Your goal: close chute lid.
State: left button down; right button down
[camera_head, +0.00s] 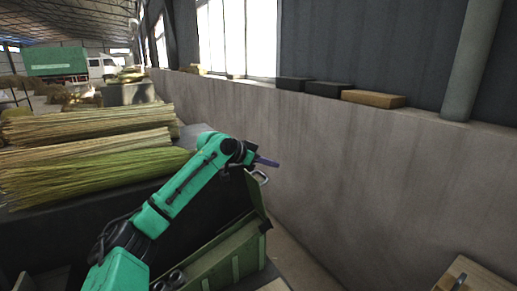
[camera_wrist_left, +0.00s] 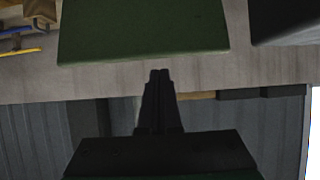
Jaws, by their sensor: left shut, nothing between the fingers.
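The green chute box (camera_head: 222,262) stands low in the middle of the head view. Its dark lid (camera_head: 256,198) stands raised at the far right end, with a pale metal handle (camera_head: 262,177) near its top. My left gripper (camera_head: 270,162) is shut and empty, just above the handle and apart from it as far as I can tell. In the left wrist view the shut fingers (camera_wrist_left: 159,76) point at a dark green panel (camera_wrist_left: 142,30) that looks like the lid. My left arm hides part of the box. My right gripper is not in view.
Bundles of straw (camera_head: 85,150) lie on a dark table at the left. A concrete wall (camera_head: 360,175) runs along the right, with dark and tan blocks (camera_head: 373,99) on its ledge. A wooden board (camera_head: 480,278) with a metal handle is at the lower right.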

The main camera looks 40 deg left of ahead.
aim_at(262, 174)
pick_arm(q)
jog(key=s, duration=0.1)
jog(key=s+f+b, duration=0.1)
jog(key=s, duration=0.1)
jog(key=shift+s+a+f, duration=0.1)
jog(key=shift+f, duration=0.05)
jog(key=shift+s+a, duration=0.25)
jog(key=shift+w+f, duration=0.1)
jog(key=shift+w, duration=0.05)
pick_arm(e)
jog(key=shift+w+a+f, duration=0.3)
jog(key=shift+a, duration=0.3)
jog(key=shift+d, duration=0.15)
pick_arm(q)
jog(key=shift+b, duration=0.3)
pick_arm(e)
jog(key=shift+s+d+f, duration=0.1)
